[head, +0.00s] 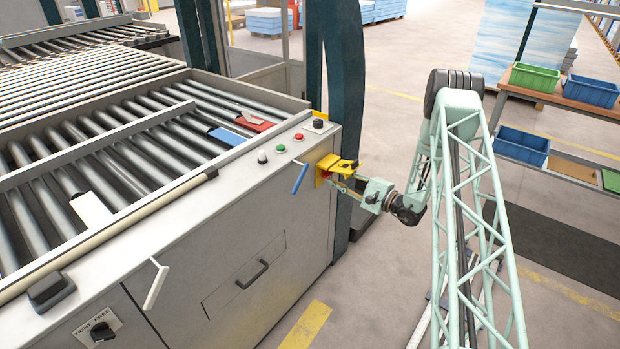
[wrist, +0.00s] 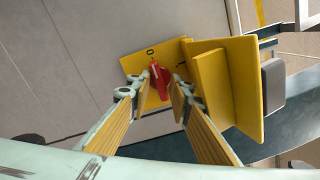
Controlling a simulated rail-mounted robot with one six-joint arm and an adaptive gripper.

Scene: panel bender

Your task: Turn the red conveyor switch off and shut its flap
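The red switch (wrist: 160,82) sits on a yellow plate (wrist: 133,64) on the side of the grey machine. Its long handle lies close to upright in the wrist view, upper end toward the "0" mark. The yellow flap (wrist: 230,85) stands open, out from the plate on its right. In the head view the flap (head: 345,164) shows at the machine's corner and the red switch is hidden. My gripper (wrist: 163,90) is open, with one finger on each side of the red handle. I cannot tell whether either finger touches it. The gripper (head: 352,183) reaches in from the right.
The machine top carries a green button (head: 280,148), a red button (head: 298,137) and a black knob (head: 318,123). A blue-handled lever (head: 300,177) is left of the yellow plate. A dark post (head: 338,60) stands behind. A rack with bins (head: 535,78) is at right, past open floor.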

